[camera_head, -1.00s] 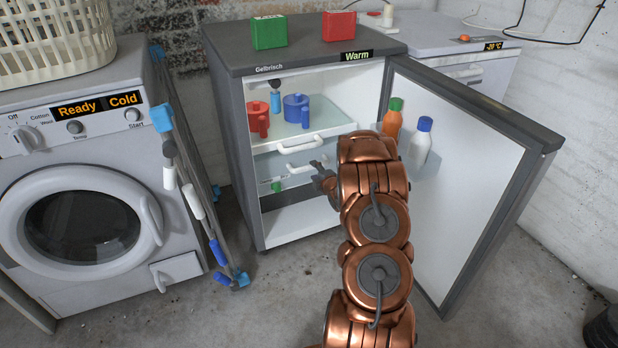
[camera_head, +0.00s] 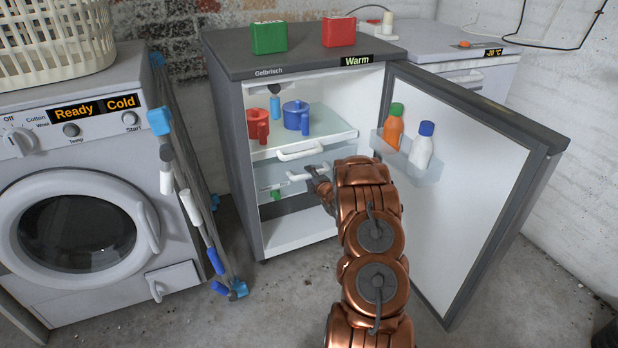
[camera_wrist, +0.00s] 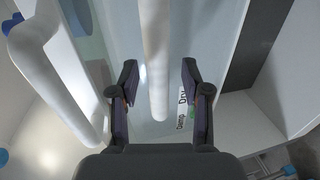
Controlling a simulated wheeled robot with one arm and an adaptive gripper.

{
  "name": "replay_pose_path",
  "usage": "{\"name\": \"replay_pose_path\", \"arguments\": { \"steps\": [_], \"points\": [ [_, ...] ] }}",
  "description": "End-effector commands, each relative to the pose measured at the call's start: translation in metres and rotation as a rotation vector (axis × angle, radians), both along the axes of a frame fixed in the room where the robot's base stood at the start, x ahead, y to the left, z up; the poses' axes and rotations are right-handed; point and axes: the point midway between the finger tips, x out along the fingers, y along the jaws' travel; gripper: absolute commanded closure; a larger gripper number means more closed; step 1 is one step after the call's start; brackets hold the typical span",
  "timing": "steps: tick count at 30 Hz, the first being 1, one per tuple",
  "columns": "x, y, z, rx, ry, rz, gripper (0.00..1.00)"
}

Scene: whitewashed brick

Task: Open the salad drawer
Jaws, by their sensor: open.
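The salad drawer (camera_head: 272,185) is the lower, pale see-through drawer in the open fridge (camera_head: 242,140). It looks shut. Its white bar handle (camera_head: 300,173) is partly hidden by my gripper (camera_head: 319,184). In the wrist view, my gripper (camera_wrist: 159,72) is open, with one finger on each side of the white handle (camera_wrist: 155,50). I cannot tell whether either finger touches it. The drawer front carries a "Damp / Dry" label (camera_wrist: 182,108) and a small green piece (camera_head: 276,195).
The upper shelf's white handle (camera_head: 300,151) is just above; it shows in the wrist view (camera_wrist: 40,65) at left. A red mug (camera_head: 257,124) and blue pot (camera_head: 296,115) stand above. The open door (camera_head: 470,180) with bottles (camera_head: 393,127) is right of my arm.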

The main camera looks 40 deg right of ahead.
Motion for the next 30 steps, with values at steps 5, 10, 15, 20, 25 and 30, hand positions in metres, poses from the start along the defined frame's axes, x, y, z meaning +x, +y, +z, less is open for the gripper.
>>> {"name": "replay_pose_path", "arguments": {
  "steps": [5, 10, 15, 20, 25, 30],
  "points": [
    [0.0103, -0.0035, 0.0005, -0.003, -0.005, 0.001, 0.53],
    [0.0112, -0.0039, 0.0003, -0.002, -0.005, 0.0, 0.53],
    [0.0109, -0.0039, 0.0, -0.001, -0.004, 0.0, 0.59],
    [0.0107, -0.0038, -0.0002, -0.001, -0.004, 0.0, 0.75],
    [0.0106, -0.0039, -0.0002, -0.001, -0.004, 0.0, 0.93],
    [0.0106, -0.0039, -0.0003, -0.001, -0.003, 0.0, 1.0]
  ]
}}
